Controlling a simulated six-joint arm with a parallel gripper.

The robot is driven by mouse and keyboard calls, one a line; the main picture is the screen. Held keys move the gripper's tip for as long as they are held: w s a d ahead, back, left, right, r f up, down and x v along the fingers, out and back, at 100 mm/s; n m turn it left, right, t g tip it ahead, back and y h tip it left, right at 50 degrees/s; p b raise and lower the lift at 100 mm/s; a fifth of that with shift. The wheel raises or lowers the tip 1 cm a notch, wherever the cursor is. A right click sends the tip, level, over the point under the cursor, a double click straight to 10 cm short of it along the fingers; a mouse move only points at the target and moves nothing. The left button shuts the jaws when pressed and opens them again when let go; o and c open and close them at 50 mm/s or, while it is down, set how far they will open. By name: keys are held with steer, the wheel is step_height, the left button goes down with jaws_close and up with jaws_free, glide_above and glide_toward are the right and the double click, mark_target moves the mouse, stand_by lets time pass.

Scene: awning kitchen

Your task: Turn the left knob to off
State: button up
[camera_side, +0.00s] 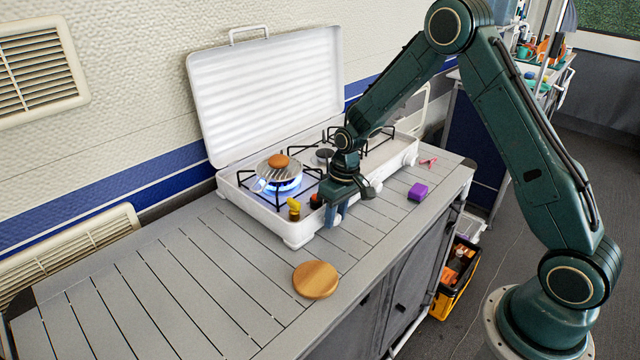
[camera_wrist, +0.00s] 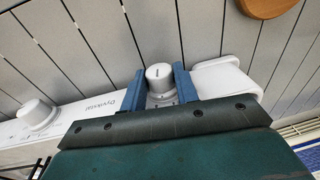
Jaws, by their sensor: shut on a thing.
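The white camping stove (camera_side: 262,216) stands on the slatted counter with its lid open. Blue flame (camera_side: 279,184) burns under the left burner, which carries a round wire rack with a brown bun (camera_side: 278,161) on it. My gripper (camera_side: 337,216) is at the stove's front edge, its blue fingers (camera_wrist: 162,88) shut on either side of the left knob (camera_wrist: 159,76). The knob is white and round, with a small dark mark on its face; the side view shows it only partly (camera_side: 333,222). The right knob (camera_wrist: 35,113) is white and free; it also shows in the side view (camera_side: 375,187).
A small yellow item (camera_side: 294,208) and a red one (camera_side: 316,200) are by the stove's front, left of my gripper. A round wooden board (camera_side: 315,279) lies in front, and a purple block (camera_side: 418,192) lies to the right. The left counter is clear.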

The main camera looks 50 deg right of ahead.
steer(key=shift+d+y, duration=0.1)
steer(key=shift+y, duration=1.1)
steer(key=o, duration=1.8)
steer(key=shift+a+v, duration=0.15)
steer(key=shift+v, duration=1.55)
steer(key=shift+a+v, duration=0.1)
steer(key=shift+v, duration=1.65)
steer(key=shift+w+a, duration=0.1)
steer(key=shift+a, duration=0.05)
